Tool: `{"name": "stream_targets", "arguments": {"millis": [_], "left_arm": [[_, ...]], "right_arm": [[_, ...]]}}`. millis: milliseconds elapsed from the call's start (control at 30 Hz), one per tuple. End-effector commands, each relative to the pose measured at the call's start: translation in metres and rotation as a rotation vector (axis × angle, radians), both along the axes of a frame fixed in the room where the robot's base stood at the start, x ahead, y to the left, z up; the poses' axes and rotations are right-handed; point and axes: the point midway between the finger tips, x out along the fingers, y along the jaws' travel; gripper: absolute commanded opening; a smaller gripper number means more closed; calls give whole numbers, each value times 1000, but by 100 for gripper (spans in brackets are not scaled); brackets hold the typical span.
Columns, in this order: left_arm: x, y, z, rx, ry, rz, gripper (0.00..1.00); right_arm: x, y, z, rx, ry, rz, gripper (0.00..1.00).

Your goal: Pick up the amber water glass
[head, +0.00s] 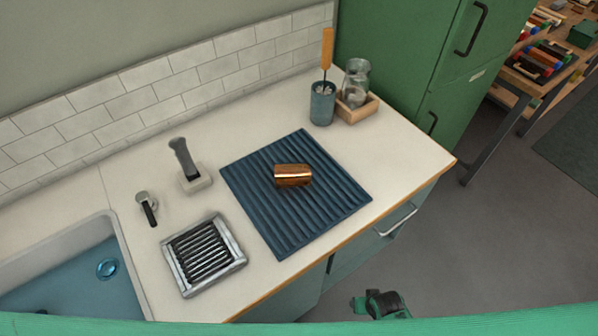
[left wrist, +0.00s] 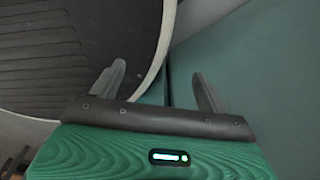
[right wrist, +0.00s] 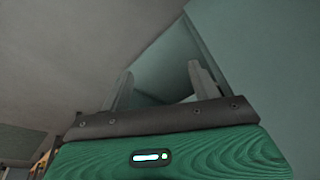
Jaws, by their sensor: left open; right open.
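The amber water glass (head: 293,176) lies on its side on the blue ridged mat (head: 252,187) in the head view. It is shiny copper-brown, and nothing touches it but the mat. My left gripper (left wrist: 160,88) is open and empty in the left wrist view. A dark ridged round surface with a pale rim shows behind its fingers. My right gripper (right wrist: 158,85) is open and empty in the right wrist view, facing a plain teal surface. A green and black part of mine shows below the counter in the head view, away from the glass. Neither wrist view shows the glass.
A blue cup with an orange-handled brush (head: 322,104) and a clear jar (head: 356,82) in a wooden tray stand behind the mat. A metal rack (head: 204,254), a dark-handled tool in a holder (head: 187,165) and the sink (head: 70,270) lie left. Bare counter surrounds the mat.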

Motion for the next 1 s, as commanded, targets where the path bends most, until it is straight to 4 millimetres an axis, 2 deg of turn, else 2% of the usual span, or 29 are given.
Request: {"name": "stream_targets", "arguments": {"millis": [33, 133, 367, 500, 600, 700, 1000], "left_arm": [[-2, 0, 4, 0, 3, 0, 77], [-5, 0, 7, 1, 7, -1, 77], [-6, 0, 15, 0, 8, -3, 77], [-5, 0, 19, 0, 7, -3, 77], [-4, -1, 20, 0, 6, -3, 77], [-3, -1, 20, -1, 4, -3, 77], [-1, -1, 22, -1, 0, -3, 77]], "right_arm": [[13, 5, 29, 13, -19, -11, 63], [32, 13, 80, 37, -43, -35, 63], [51, 30, 196, 95, -89, -85, 63], [67, 47, 268, 177, -125, -165, 63], [81, 61, 297, 254, -134, -249, 63], [98, 76, 316, 332, -130, -337, 63], [152, 116, 361, 566, -62, -656, 63]]}}
